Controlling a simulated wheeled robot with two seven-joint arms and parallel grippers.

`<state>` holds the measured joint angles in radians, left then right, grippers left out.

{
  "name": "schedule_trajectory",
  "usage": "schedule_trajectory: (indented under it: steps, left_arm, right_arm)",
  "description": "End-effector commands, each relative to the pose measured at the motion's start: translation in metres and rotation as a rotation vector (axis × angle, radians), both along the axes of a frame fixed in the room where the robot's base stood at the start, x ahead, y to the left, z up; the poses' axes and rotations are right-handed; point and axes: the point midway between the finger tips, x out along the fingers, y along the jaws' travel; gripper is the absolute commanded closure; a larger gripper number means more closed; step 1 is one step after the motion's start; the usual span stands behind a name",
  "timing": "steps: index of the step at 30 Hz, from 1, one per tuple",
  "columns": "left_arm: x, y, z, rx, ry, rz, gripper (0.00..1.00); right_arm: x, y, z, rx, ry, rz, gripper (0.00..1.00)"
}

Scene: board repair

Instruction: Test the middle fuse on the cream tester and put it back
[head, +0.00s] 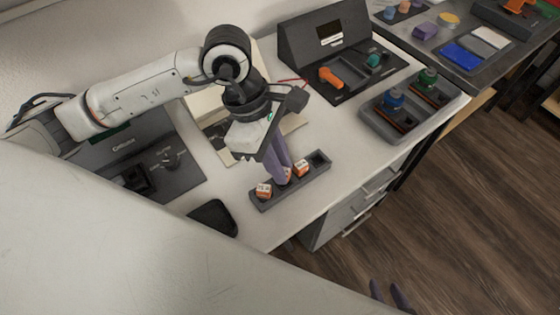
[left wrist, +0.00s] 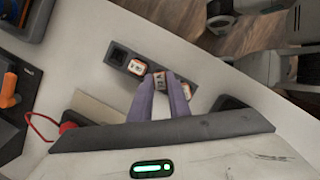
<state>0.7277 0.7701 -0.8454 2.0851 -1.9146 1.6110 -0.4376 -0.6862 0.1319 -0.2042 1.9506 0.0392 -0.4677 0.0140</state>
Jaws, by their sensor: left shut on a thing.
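A dark fuse rack (head: 262,204) lies near the front edge of the white table; it also shows in the left wrist view (left wrist: 206,90). My left gripper (head: 287,174) points down at the rack, its purple fingers shut on the middle fuse (left wrist: 160,80). The fuse appears at rack level; whether it is fully seated is hidden. One orange-and-white fuse (head: 263,191) sits on its left and another (head: 301,168) on its right in the head view. The cream tester (head: 201,108) stands behind my left arm, partly hidden. My right gripper (head: 391,296) shows at the bottom edge, fingers apart and empty.
The rack's far-right socket (head: 318,158) is empty. A dark case (head: 135,150) lies left, with a black pad (head: 213,217) nearby. A dark station with an orange tool (head: 330,77) stands behind. A grey tray (head: 372,121) holds blue and green-topped items at right.

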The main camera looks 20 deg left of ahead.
Motion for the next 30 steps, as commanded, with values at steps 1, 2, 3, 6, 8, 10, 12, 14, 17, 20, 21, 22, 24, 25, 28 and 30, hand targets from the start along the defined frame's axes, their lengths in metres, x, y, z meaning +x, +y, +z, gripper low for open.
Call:
schedule_trajectory:
  steps: [1, 2, 3, 6, 8, 10, 12, 14, 17, 20, 21, 22, 24, 25, 28, 30]
  left_arm:
    - [0.0001, 0.0000, -0.0006, 0.000, -0.001, 0.000, 1.00]
    - [0.0000, 0.0000, -0.0004, 0.000, 0.000, 0.000, 1.00]
    - [0.0000, 0.0000, 0.0000, 0.000, 0.000, 0.000, 1.00]
    - [0.0000, 0.0001, 0.0002, 0.000, 0.000, 0.000, 1.00]
    - [-0.0001, 0.0001, 0.0003, 0.000, 0.000, 0.000, 1.00]
    - [-0.0001, 0.0001, 0.0002, 0.000, 0.000, 0.000, 1.00]
    - [-0.0001, 0.0001, 0.0002, 0.000, 0.000, 0.000, 1.00]
    - [-0.0001, 0.0001, 0.0002, 0.000, 0.000, 0.000, 1.00]
    - [0.0000, 0.0001, 0.0000, 0.000, 0.000, 0.000, 1.00]
    - [0.0000, 0.0002, -0.0004, 0.000, 0.000, 0.000, 1.00]
    - [0.0000, 0.0002, -0.0005, 0.000, 0.000, 0.000, 1.00]
    - [-0.0001, 0.0002, -0.0006, 0.000, 0.000, 0.000, 1.00]
    - [-0.0003, 0.0002, -0.0007, 0.000, 0.000, 0.000, 1.00]
    - [-0.0003, 0.0002, -0.0007, 0.000, 0.001, 0.000, 1.00]
    - [-0.0004, 0.0002, -0.0002, 0.000, 0.001, 0.000, 1.00]
    - [-0.0005, 0.0002, 0.0002, 0.000, 0.001, 0.000, 1.00]
  right_arm:
    - [-0.0002, 0.0014, -0.0003, 0.001, 0.000, 0.001, 0.69]
    - [-0.0005, 0.0019, -0.0002, 0.002, 0.002, 0.002, 0.69]
    - [-0.0008, 0.0022, -0.0001, 0.002, 0.003, 0.003, 0.69]
    - [-0.0010, 0.0021, 0.0001, 0.002, 0.004, 0.003, 0.69]
    - [-0.0010, 0.0020, 0.0000, 0.002, 0.004, 0.003, 0.69]
    - [-0.0009, 0.0020, -0.0001, 0.001, 0.004, 0.002, 0.69]
    - [-0.0008, 0.0016, 0.0000, 0.001, 0.003, 0.002, 0.69]
    - [-0.0006, 0.0011, 0.0000, 0.001, 0.002, 0.002, 0.69]
    - [-0.0003, -0.0001, -0.0008, 0.000, 0.002, -0.001, 0.69]
    - [0.0000, -0.0012, -0.0025, -0.002, 0.001, -0.003, 0.69]
    - [0.0000, -0.0017, -0.0035, -0.002, 0.001, -0.003, 0.69]
    - [0.0000, -0.0018, -0.0042, -0.002, 0.001, -0.003, 0.69]
    - [0.0000, -0.0021, -0.0058, -0.002, 0.002, -0.004, 0.69]
    - [-0.0001, -0.0021, -0.0064, -0.002, 0.002, -0.004, 0.69]
    - [-0.0002, -0.0022, -0.0072, -0.002, 0.002, -0.004, 0.69]
    - [-0.0002, -0.0022, -0.0070, -0.002, 0.002, -0.004, 0.69]
